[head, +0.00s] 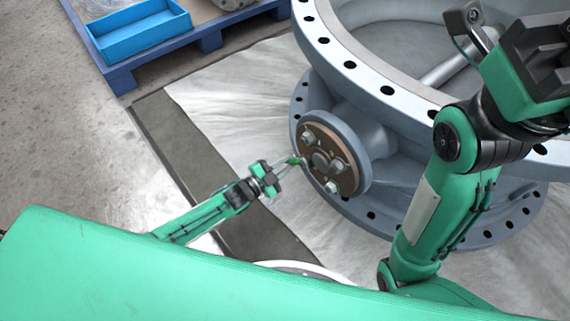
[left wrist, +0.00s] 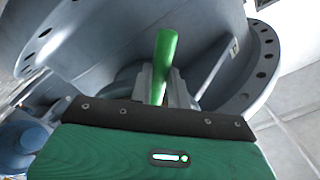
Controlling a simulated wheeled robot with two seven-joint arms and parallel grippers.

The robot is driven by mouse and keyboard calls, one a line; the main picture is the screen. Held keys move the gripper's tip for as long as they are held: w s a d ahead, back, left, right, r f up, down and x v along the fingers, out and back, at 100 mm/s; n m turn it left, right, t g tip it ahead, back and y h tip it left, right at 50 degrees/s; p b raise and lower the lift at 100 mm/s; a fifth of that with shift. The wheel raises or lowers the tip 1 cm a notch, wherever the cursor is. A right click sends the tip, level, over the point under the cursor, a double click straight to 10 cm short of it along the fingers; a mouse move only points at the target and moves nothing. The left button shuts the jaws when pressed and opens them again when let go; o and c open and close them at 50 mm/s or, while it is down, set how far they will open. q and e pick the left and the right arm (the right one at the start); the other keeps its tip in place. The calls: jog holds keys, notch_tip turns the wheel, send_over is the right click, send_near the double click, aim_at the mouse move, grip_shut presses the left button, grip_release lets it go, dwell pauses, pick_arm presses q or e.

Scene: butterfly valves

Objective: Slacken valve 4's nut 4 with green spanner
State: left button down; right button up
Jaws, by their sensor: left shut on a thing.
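A large grey-blue butterfly valve (head: 375,125) stands on its flange, with a round brown plate (head: 320,160) on its side port. Several silvery nuts sit on this plate, among them an upper one (head: 309,138), a right one (head: 337,166) and a lower one (head: 331,187). I cannot read any numbers. My left gripper (head: 284,166) is shut on the green spanner (head: 293,160), just left of the plate. The spanner's green handle (left wrist: 165,62) stands up between the fingers in the left wrist view. Its head is near the plate's left edge; whether it touches a nut, I cannot tell.
A blue tray (head: 138,30) lies on a blue pallet (head: 195,40) at the upper left. The pale sheet left of the valve is clear.

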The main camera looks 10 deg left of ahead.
pick_arm(q)
jog(key=shift+p+v, duration=0.9)
jog(key=shift+v, duration=0.85)
